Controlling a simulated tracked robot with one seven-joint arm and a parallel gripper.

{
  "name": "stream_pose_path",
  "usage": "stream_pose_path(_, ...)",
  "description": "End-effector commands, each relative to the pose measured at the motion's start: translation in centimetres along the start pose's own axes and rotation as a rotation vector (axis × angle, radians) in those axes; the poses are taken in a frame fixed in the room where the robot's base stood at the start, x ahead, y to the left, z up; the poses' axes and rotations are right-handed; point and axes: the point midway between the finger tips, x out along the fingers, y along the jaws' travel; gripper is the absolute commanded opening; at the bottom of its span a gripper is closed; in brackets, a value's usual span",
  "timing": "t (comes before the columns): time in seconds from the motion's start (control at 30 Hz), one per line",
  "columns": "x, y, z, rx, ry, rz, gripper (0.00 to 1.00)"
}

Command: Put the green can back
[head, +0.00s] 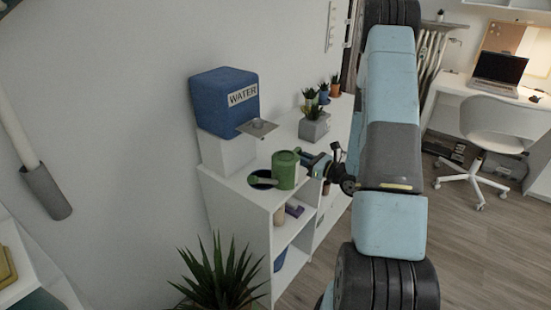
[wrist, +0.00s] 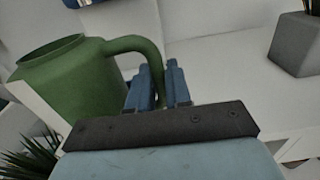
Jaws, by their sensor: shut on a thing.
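The green can (head: 285,172) is a watering can with a side handle, at the front end of the white shelf's top in the head view. It stands upright; I cannot tell whether its base touches the shelf.
A blue WATER dispenser (head: 228,105) stands behind the can on the white shelf (head: 238,187), with a small grey tray (head: 257,128) jutting out. A grey planter (head: 314,127) and several small pots stand farther along. A spiky plant (head: 222,276) is below, in front.

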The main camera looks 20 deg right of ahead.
Motion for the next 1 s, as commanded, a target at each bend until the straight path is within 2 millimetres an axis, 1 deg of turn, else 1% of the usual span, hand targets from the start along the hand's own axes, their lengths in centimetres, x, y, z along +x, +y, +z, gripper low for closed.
stream_pose_path(0.03, 1.2, 0.2, 0.0, 0.0, -0.001, 0.005, 0.0)
stream_pose_path(0.2, 4.9, 0.1, 0.0, 0.0, -0.001, 0.004, 0.0)
stream_pose_path(0.3, 6.6, 0.1, 0.0, 0.001, -0.001, 0.003, 0.0)
stream_pose_path(0.4, 7.8, 0.0, 0.0, 0.0, 0.0, 0.001, 0.0)
stream_pose_path(0.63, 9.0, 0.0, 0.0, 0.001, 0.0, 0.0, 0.0)
stream_pose_path(0.73, 10.1, 0.1, 0.1, 0.001, -0.001, 0.001, 0.0)
stream_pose_path(0.9, 9.9, 0.0, -2.4, 0.004, 0.002, -0.001, 0.0)
stream_pose_path(1.0, 9.9, -0.1, -3.3, 0.004, 0.001, -0.001, 0.0)
